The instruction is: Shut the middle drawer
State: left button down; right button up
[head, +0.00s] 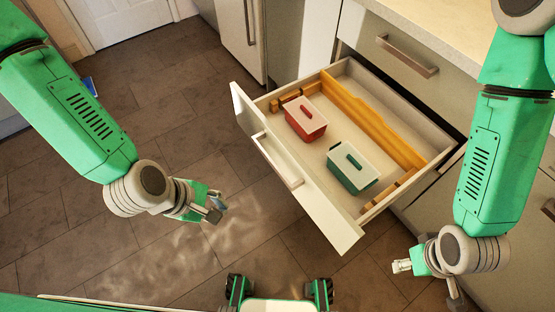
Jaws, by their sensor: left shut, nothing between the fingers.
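The middle drawer (322,208) is pulled far out of the cabinet, its white front facing lower left. A pale bar handle (278,163) is fixed on that front. Inside lie a red lidded box (305,121), a green box with a pale lid (352,169) and wooden dividers (375,122). My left gripper (215,207) is shut and empty, left of the drawer front and apart from it. My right gripper (402,266) is below and right of the drawer's near corner, apart from it; its finger gap is too small to make out.
A closed drawer with a metal handle (407,57) sits above under the pale countertop (450,28). A white appliance door (242,35) stands behind the open drawer. The tiled floor (150,240) left of the drawer is clear.

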aim_at(287, 155)
pick_arm(q)
jog(key=w+d+r+n+t+h+b, duration=0.2)
jog(key=w+d+r+n+t+b, duration=0.15)
jog(key=w+n, duration=0.65)
jog(key=shift+g, duration=0.45)
jog(key=x, duration=0.3)
jog(key=d+r+b+x, duration=0.1)
jog(key=x, duration=0.3)
jog(key=d+b+x, duration=0.1)
jog(key=x, duration=0.3)
jog(key=shift+w+d+r, duration=0.1)
jog(key=shift+w+r, duration=0.15)
jog(key=shift+w, duration=0.15)
jog(key=shift+w+d, duration=0.45)
jog(key=shift+d, duration=0.15)
pick_arm(e)
notch_tip(287, 155, down, 6)
jog(key=shift+f, duration=0.25)
